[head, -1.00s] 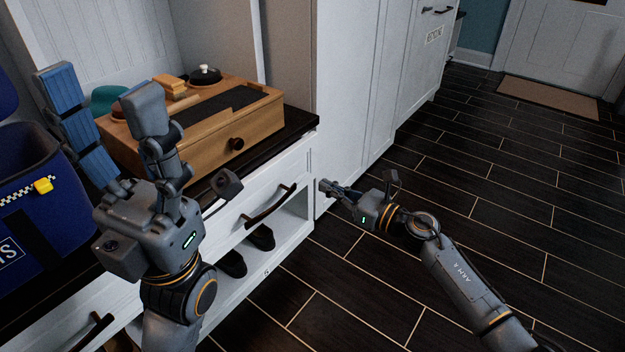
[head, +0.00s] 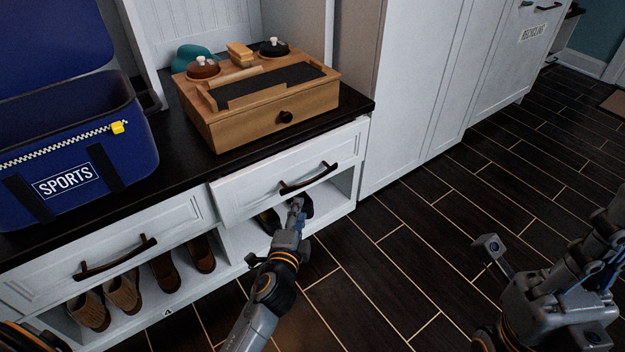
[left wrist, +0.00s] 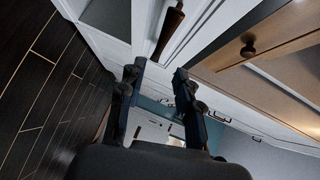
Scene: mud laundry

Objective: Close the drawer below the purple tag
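No purple tag shows in either view. The right white drawer (head: 250,190), under the wooden box, has a dark bar handle (head: 310,178); the handle also shows in the left wrist view (left wrist: 167,35). Its front looks nearly in line with the left drawer (head: 40,278); I cannot tell whether it stands slightly out. My left gripper (head: 297,204) is in front of the open shelf, just below this handle. Its fingers are apart and empty in the left wrist view (left wrist: 159,76). My right gripper (head: 550,240) is at the lower right over the floor, fingers spread and empty.
A wooden box (head: 255,120) with a knob and a blue SPORTS bag (head: 120,165) stand on the dark counter (head: 190,165). Brown shoes (head: 125,292) sit on the shelf below. Tall white cabinets (head: 410,100) stand right. The dark floor (head: 400,260) is clear.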

